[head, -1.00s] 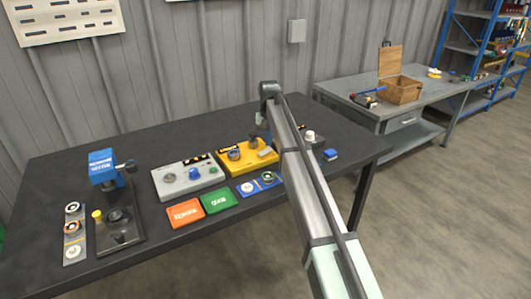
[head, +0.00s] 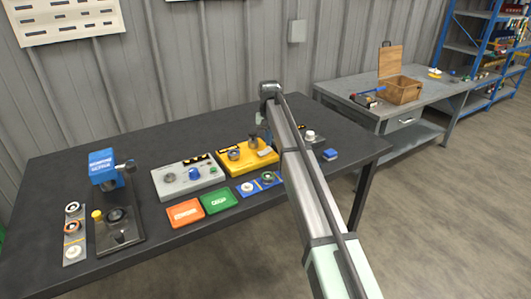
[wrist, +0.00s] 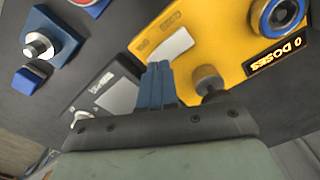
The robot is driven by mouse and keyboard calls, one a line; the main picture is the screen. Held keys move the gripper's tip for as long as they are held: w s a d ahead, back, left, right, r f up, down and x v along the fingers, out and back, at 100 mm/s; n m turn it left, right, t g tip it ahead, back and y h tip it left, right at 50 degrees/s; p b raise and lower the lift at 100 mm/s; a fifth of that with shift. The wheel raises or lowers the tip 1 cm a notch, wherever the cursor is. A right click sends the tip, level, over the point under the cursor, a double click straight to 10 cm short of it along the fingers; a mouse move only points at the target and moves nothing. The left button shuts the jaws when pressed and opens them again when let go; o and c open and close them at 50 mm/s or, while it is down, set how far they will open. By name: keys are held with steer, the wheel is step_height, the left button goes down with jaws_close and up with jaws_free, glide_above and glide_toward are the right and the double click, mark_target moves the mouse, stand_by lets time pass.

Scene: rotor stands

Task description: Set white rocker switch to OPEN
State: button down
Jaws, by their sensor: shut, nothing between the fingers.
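My gripper (wrist: 157,85) is shut and empty, its blue fingers together in the wrist view. They are in front of the gap between a yellow box and a dark box (wrist: 128,72). The dark box has a pale panel, small lettering too blurred to read, and a white part (wrist: 84,118) at its lower left, partly covered by my gripper's body. I cannot tell whether this white part is the rocker switch, or its setting. Contact between fingers and boxes cannot be told. In the head view my arm hides most of that area.
The yellow box (head: 262,161) carries a dark knob and a dial. A grey box (head: 203,184) stands left of it, with orange (head: 185,221) and green (head: 219,206) trays in front. A blue block (head: 330,154) lies right of my arm. The table's back left is clear.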

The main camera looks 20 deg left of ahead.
mark_target(269, 149)
steer(key=shift+f, duration=1.05)
stand_by(1.1)
steer(key=shift+r, duration=3.55)
